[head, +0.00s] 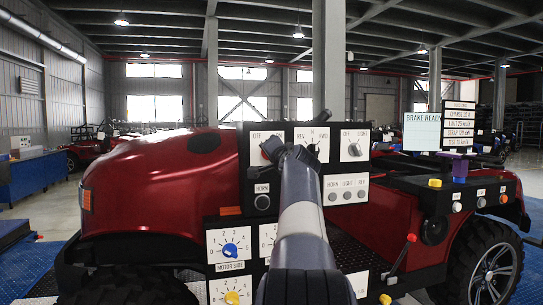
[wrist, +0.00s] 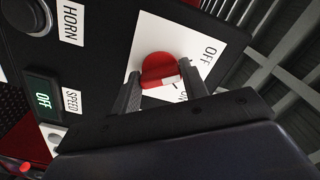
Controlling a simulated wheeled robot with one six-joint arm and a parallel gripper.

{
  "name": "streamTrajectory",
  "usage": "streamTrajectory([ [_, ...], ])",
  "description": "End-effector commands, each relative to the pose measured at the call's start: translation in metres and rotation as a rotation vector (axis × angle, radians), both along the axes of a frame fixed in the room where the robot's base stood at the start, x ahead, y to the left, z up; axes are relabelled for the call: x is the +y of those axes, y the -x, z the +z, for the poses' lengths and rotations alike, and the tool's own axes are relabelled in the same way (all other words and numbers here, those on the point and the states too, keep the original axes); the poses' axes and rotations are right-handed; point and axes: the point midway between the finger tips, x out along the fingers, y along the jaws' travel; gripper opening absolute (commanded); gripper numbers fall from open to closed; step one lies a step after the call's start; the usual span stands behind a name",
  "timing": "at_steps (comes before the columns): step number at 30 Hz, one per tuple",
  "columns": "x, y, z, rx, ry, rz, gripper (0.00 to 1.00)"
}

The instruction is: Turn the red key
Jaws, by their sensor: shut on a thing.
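The red key (wrist: 158,68) is a round red knob on a white plate (wrist: 205,38) marked OFF and ON in the wrist view. My gripper (wrist: 160,80) has one finger on each side of the key and is shut on it. A small white mark shows on the key near the ON lettering; I cannot tell exactly which way it points. In the head view, a sliver of the red key (head: 265,154) shows at the upper left of the black control panel (head: 288,192).
A HORN button (head: 262,202) sits below the key. A REV/FWD knob (head: 313,149) and a LIGHT knob (head: 354,150) are to its right. The red vehicle (head: 165,175) stands behind the panel.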

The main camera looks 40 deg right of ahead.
Motion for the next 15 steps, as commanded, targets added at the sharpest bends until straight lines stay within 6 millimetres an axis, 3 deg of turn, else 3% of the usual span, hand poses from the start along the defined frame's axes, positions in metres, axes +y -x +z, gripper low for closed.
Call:
streamTrajectory([
  [1, -0.0003, -0.0003, -0.0017, 0.004, 0.000, 0.000, 0.19],
  [2, -0.0003, -0.0003, -0.0017, 0.004, 0.000, 0.000, 0.43],
  [3, -0.0003, -0.0003, -0.0017, 0.004, 0.000, 0.000, 0.46],
  [9, -0.0002, -0.0001, -0.0009, 0.002, 0.000, 0.000, 0.62],
  [15, 0.0000, 0.0000, -0.0004, 0.001, 0.000, -0.001, 0.64],
])
